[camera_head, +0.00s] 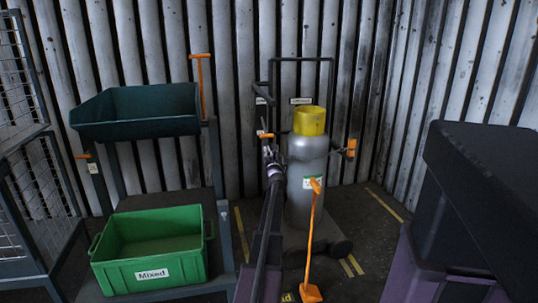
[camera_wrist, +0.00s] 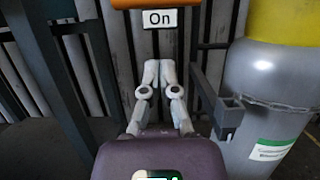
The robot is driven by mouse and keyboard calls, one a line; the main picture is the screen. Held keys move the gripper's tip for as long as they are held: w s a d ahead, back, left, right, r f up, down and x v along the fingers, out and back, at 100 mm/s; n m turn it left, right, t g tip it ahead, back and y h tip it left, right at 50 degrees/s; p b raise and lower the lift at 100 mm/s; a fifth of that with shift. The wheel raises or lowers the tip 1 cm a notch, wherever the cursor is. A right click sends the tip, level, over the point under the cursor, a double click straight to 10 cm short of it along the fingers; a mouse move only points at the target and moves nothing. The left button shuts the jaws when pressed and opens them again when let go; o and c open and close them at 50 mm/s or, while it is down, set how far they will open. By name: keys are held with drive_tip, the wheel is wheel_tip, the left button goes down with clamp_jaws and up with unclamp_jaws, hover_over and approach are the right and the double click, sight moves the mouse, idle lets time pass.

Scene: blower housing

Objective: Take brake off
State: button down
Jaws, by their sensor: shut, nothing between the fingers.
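My gripper (camera_wrist: 159,70) is shut and empty, its two fingertips together. In the head view my gripper (camera_head: 267,152) is at the end of my arm, left of the gas cylinder. An orange bar (camera_wrist: 155,3) with a white "On" label (camera_wrist: 160,18) crosses the top of the wrist view, beyond and above the fingertips, with a visible gap. A small orange handle (camera_head: 265,135) shows just above my gripper in the head view; it is probably the same part. Another orange piece (camera_head: 350,147) is right of the cylinder. Which part is the brake cannot be told for certain.
A grey cylinder (camera_head: 305,170) with a yellow top stands on a dark-framed trolley (camera_head: 332,75), close right of my arm. A rack at left holds a dark green bin (camera_head: 140,110) and a green "Mixed" crate (camera_head: 150,270). An orange lever (camera_head: 311,245) rises from the floor in front.

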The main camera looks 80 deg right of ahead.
sight(264, 126)
drive_tip(key=shift+s+a+r+p, duration=0.1)
drive_tip(key=shift+a+r+p, duration=0.1)
drive_tip(key=shift+r+p, duration=1.35)
drive_tip(key=shift+r, duration=0.2)
drive_tip(key=shift+r, duration=0.1)
drive_tip(key=shift+s+a+r, duration=0.1)
drive_tip(key=shift+a+r, duration=0.1)
